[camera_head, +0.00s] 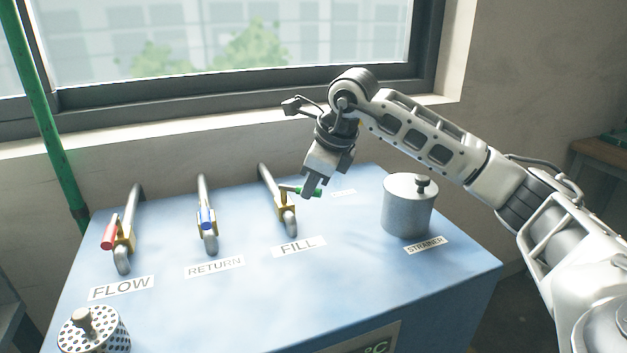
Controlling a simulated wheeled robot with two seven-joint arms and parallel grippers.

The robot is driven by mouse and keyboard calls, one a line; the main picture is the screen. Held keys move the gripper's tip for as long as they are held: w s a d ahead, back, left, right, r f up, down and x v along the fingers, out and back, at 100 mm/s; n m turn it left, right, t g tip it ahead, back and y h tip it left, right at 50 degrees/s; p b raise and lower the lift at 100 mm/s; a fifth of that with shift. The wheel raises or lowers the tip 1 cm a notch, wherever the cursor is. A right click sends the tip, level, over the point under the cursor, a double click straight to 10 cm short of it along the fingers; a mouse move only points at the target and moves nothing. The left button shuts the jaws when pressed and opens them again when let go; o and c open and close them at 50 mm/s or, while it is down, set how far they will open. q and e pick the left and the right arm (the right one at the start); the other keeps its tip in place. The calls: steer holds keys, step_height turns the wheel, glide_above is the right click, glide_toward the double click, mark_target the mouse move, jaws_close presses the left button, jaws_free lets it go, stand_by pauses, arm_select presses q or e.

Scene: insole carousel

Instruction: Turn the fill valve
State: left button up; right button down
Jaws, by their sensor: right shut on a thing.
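The fill valve (281,200) is a brass body on a grey curved pipe behind the FILL label (299,247). Its green-ended handle (317,192) points to the right, away from the pipe. My right gripper (312,190) reaches down from above and is shut on the green handle. The fingers hide part of the handle. My left gripper is not in view.
The return valve (207,220) with a blue handle and the flow valve (122,236) with a red handle stand to the left. A metal strainer canister (408,208) stands at the right. A perforated basket (93,333) is at front left. The blue top (340,280) is clear in front.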

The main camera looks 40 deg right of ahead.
steer(key=shift+a, duration=0.1)
stand_by(0.4)
steer(key=c, duration=1.4)
jaws_free()
steer(key=shift+o, duration=0.2)
steer(key=v, duration=1.6)
steer(key=shift+s, duration=0.15)
steer(key=shift+a+f, duration=0.1)
steer(key=shift+a, duration=0.05)
